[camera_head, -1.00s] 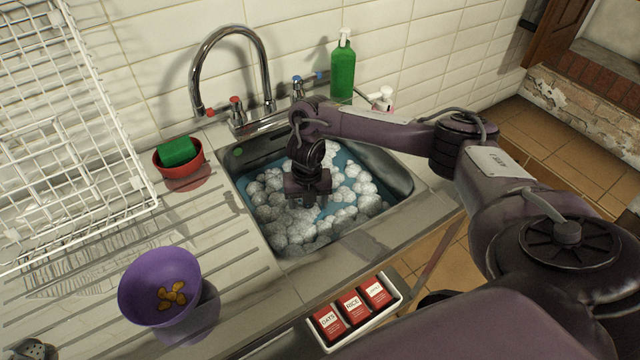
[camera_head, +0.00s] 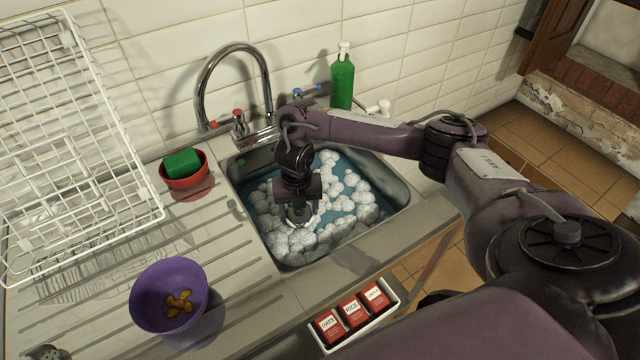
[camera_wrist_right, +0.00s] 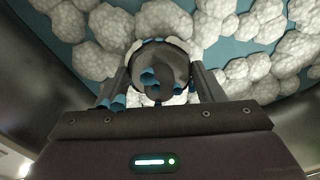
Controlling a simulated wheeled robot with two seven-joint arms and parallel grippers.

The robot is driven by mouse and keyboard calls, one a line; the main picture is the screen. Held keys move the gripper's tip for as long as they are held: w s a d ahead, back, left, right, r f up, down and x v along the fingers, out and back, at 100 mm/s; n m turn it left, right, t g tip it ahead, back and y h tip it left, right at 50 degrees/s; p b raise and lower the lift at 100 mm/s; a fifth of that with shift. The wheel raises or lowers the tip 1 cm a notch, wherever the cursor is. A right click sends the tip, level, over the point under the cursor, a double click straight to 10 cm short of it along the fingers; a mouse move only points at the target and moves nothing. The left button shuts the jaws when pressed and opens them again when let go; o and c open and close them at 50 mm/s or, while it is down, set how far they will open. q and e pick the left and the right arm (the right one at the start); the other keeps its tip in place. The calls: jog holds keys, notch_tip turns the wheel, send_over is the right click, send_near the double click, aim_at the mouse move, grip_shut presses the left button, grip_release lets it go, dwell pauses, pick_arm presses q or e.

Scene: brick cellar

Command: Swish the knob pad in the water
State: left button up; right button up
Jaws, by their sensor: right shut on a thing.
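My right gripper (camera_head: 299,205) is down inside the sink (camera_head: 400,178), left of its middle. It is shut on the knob pad (camera_head: 300,217), which shows below the jaws at foam level. In the right wrist view the knob pad (camera_wrist_right: 160,70) is a round dark grey knob with a pale rim below, between both fingers. Blue bits show around it. The blue water (camera_wrist_right: 235,50) has many white foam clumps on it. How deep the pad sits is hidden by foam. My left gripper is not in view.
A chrome tap (camera_head: 238,52) stands behind the sink, with a green bottle (camera_head: 342,82) to its right. A red bowl with a green sponge (camera_head: 183,162) stands left. A wire rack (camera_head: 75,150), a purple bowl (camera_head: 150,310) and a caddy of red boxes (camera_head: 393,298) are around the sink.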

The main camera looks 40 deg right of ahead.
notch_tip(320, 180, up, 16)
jog(key=p, duration=1.2)
jog(key=shift+f, duration=0.1)
